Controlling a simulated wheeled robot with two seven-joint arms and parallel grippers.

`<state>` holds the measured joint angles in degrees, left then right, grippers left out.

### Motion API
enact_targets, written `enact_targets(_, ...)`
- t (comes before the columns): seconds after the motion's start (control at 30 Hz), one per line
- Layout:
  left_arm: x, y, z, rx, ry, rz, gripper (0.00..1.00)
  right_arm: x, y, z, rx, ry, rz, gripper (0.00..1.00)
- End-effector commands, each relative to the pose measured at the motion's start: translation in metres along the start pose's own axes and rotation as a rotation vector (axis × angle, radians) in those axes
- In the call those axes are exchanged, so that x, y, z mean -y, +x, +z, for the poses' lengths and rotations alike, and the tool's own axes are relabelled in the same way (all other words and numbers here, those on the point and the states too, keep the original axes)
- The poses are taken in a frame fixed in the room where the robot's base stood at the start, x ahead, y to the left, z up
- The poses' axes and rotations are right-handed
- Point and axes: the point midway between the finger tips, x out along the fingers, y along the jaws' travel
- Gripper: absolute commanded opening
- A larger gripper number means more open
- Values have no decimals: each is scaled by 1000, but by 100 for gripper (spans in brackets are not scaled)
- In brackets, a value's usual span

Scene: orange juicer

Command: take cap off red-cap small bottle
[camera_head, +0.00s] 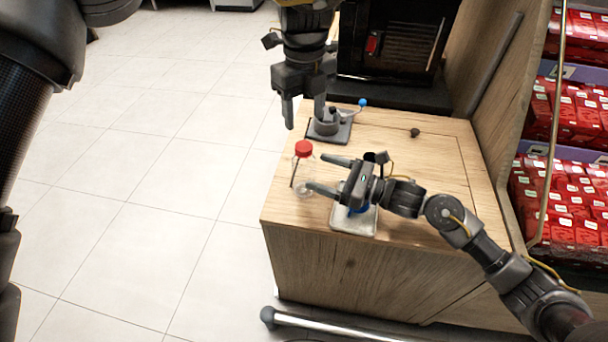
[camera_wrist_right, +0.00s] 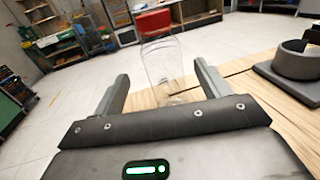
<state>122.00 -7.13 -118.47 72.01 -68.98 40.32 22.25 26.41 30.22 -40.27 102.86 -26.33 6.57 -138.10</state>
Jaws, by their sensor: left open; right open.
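The small clear bottle (camera_head: 303,184) stands upright near the left edge of the wooden counter, with its red cap (camera_head: 304,148) on top. In the right wrist view the bottle (camera_wrist_right: 163,62) and red cap (camera_wrist_right: 153,21) show just beyond and between my right gripper's fingers. My right gripper (camera_head: 322,174) is open, its fingers pointing left toward the bottle; the wrist view shows the fingers (camera_wrist_right: 160,90) apart. I cannot tell whether they touch it. My left gripper (camera_head: 304,115) is open and empty, pointing down above and behind the cap, apart from it.
A dark fixture on a plate (camera_head: 330,129) with a blue-knobbed lever (camera_head: 362,102) stands behind the bottle. A pale plate with a blue part (camera_head: 354,218) sits below my right gripper. A black machine (camera_head: 393,50) stands at the back.

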Motion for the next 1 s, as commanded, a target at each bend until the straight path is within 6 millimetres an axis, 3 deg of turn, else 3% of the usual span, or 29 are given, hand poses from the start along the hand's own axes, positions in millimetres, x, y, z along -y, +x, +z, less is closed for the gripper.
enact_targets(0.2, 1, 2, 1, -2, 0, 1, 53, 1, 41, -1, 0, 3, 2, 76)
enact_targets(0.4, 1, 2, 1, -1, 0, 1, 53, 1, 64, -1, -1, 2, 0, 76)
enact_targets(0.83, 1, 1, 1, -1, 0, 1, 53, 1, 72, -2, -2, 1, 1, 76)
enact_targets(1.0, 1, 1, 1, -1, 0, 1, 53, 1, 72, -2, -2, 1, 1, 53)
